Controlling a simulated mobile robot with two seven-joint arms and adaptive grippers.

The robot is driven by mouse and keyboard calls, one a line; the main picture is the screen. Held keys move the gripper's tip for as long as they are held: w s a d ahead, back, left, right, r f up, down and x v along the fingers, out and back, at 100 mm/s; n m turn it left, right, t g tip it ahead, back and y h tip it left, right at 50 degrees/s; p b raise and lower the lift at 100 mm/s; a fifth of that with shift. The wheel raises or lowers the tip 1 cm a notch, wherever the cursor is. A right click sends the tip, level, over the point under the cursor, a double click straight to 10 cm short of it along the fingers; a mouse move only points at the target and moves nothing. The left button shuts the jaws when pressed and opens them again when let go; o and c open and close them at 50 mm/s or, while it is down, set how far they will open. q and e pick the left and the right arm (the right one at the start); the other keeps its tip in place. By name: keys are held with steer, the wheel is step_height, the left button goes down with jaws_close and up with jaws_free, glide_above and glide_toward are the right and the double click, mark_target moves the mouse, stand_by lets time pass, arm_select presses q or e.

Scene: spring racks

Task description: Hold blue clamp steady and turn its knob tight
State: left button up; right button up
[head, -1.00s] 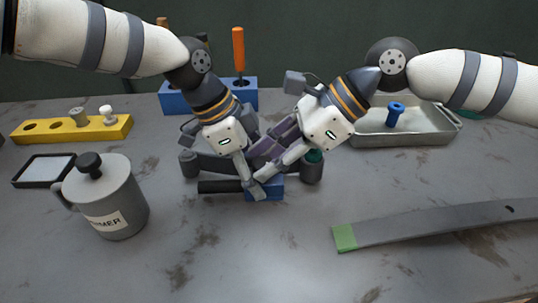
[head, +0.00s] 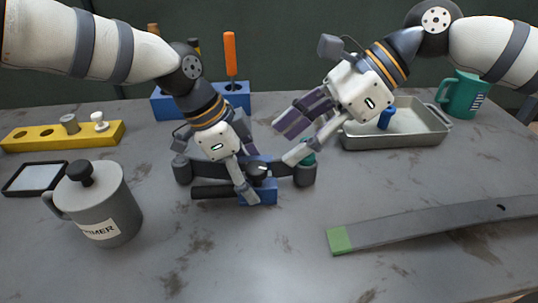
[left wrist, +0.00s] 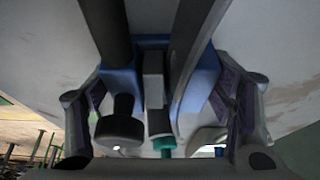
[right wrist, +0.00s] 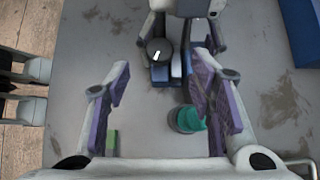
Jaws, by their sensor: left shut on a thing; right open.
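The blue clamp (head: 263,192) stands on the grey table around the middle of a dark bar. Its black knob (head: 257,171), with a white mark, is partly hidden by my left gripper in the head view. The knob shows more clearly in the right wrist view (right wrist: 160,51) and the left wrist view (left wrist: 120,130). My left gripper (head: 254,182) is shut on the clamp's blue body from above. My right gripper (head: 284,142) is open and empty, above and to the right of the clamp, apart from the knob.
Dark rollers (head: 304,176) flank the clamp, with a teal piece (head: 308,158) by the right one. A grey flat spring with a green end (head: 340,240) lies front right. A lidded grey mug (head: 110,205) stands left. A metal tray (head: 400,143) and green mug (head: 462,95) stand back right.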

mark_target(258, 166)
steer(key=v, duration=0.4)
steer(key=shift+d+r, duration=0.25)
steer(key=w+n+g, duration=0.2)
steer(key=w, duration=0.1)
steer(key=shift+a+n+h, duration=0.2)
steer(key=shift+n+h, duration=0.1)
steer(key=shift+w+a+n+g, duration=0.15)
steer(key=shift+w+n+g, duration=0.15)
steer(key=shift+n+g, duration=0.4)
steer(key=x, duration=1.2)
